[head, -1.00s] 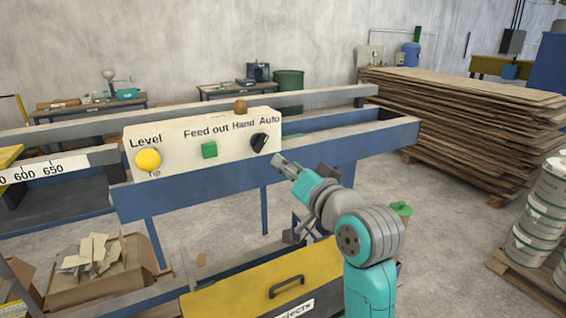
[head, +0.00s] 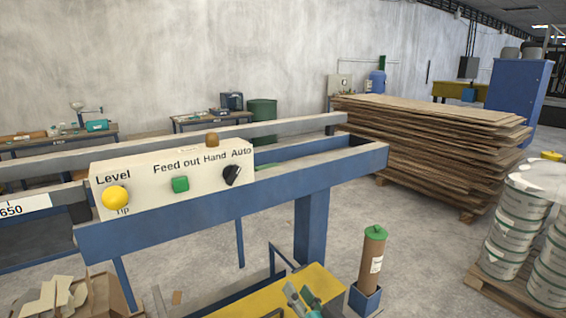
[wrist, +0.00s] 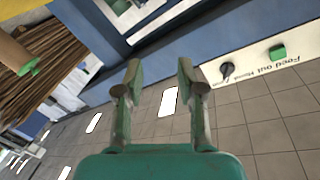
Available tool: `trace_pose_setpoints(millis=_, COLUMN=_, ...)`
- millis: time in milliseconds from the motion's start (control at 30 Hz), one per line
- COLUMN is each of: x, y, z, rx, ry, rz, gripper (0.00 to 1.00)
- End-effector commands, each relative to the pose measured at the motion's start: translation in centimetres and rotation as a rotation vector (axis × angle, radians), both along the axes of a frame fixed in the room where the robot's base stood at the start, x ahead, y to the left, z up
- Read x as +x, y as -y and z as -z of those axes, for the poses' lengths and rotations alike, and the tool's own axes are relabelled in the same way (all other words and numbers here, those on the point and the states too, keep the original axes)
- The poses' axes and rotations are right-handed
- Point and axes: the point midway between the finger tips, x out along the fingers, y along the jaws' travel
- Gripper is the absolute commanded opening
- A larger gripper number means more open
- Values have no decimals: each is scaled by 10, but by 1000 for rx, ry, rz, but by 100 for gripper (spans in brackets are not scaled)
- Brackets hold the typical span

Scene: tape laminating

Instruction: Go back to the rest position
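My gripper (head: 302,301) shows at the bottom edge of the head view, low in front of the blue frame and over the yellow cover. In the wrist view my gripper (wrist: 157,85) has its two fingers apart with nothing between them. It is clear of the control panel (head: 140,178). The panel carries a yellow button (head: 115,197), a green button (head: 180,184) and a black knob (head: 232,174). The panel also shows in the wrist view, upside down, with the knob (wrist: 227,71) and green button (wrist: 278,52). Most of my arm is hidden below the head view.
The blue frame (head: 318,200) runs across the middle. The yellow cover (head: 255,297) is below it. A brown cylinder with a green top (head: 373,255) stands to the right. Stacked boards (head: 430,130) and white buckets (head: 515,225) are farther right, with open floor between.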

Motion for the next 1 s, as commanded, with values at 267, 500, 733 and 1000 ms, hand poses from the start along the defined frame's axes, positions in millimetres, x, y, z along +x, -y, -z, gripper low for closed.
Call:
trace_pose_setpoints(millis=267, x=-62, y=41, z=83, rx=-74, ry=-23, rz=90, gripper=39)
trace_pose_setpoints(millis=500, x=-126, y=73, z=134, rx=-150, ry=-35, rz=158, gripper=39)
trace_pose_setpoints(millis=733, x=-194, y=99, z=169, rx=-230, ry=-47, rz=211, gripper=39)
trace_pose_setpoints(millis=1000, x=-278, y=124, z=189, rx=-335, ry=-61, rz=256, gripper=39)
